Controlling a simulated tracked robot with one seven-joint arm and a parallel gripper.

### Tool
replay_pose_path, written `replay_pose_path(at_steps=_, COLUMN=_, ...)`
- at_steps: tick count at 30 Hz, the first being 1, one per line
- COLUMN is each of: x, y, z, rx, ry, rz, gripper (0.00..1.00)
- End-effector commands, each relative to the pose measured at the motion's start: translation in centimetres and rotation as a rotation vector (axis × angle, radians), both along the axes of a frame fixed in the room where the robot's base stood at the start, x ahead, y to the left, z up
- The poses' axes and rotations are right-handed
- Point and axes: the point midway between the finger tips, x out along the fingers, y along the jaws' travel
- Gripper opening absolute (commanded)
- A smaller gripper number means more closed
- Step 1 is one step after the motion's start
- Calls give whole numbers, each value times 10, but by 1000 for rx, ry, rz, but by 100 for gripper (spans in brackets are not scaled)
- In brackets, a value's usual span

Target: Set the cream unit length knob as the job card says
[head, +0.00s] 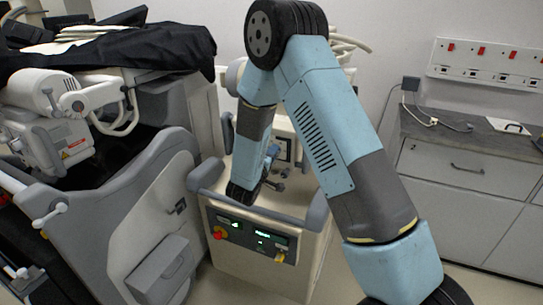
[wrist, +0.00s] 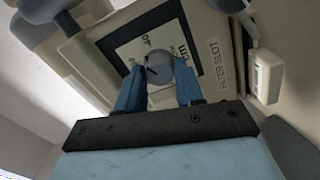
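The cream unit (head: 265,262) stands in the middle of the head view. In the wrist view, its grey round knob (wrist: 158,67) with a dark pointer line sits on a white scale plate with a black frame. Numbers and lettering around it appear turned, and only some are readable, such as "40". My gripper (wrist: 159,82) has its two blue fingers on either side of the knob. I cannot tell whether they touch it. In the head view my gripper (head: 262,180) reaches down behind the unit's front panel, and the knob is not clear there. I cannot make out a job card.
The front panel has a red knob (head: 219,233), a green display (head: 268,236) and a yellow part (head: 280,258). A "FILTER SLOT" label (wrist: 215,62) is beside the scale. A grey machine under black cloth (head: 115,52) crowds the left. Cabinets (head: 470,190) stand at right.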

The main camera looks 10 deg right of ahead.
Motion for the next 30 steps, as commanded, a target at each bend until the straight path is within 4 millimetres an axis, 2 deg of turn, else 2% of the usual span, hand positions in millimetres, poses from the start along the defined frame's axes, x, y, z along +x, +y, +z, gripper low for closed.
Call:
replay_pose_path(at_steps=1, x=-3, y=-1, z=-6, rx=-2, ry=14, rz=0, gripper=40)
replay_pose_path(at_steps=8, x=-2, y=0, z=-3, rx=-1, ry=8, rz=1, gripper=60)
replay_pose_path(at_steps=17, x=-3, y=2, z=-1, rx=-1, ry=4, rz=2, gripper=60)
replay_pose_path(at_steps=23, x=-24, y=15, z=-1, rx=-2, ry=4, rz=4, gripper=60)
replay_pose_path(at_steps=30, x=-66, y=39, z=-2, rx=-1, ry=6, rz=5, gripper=60)
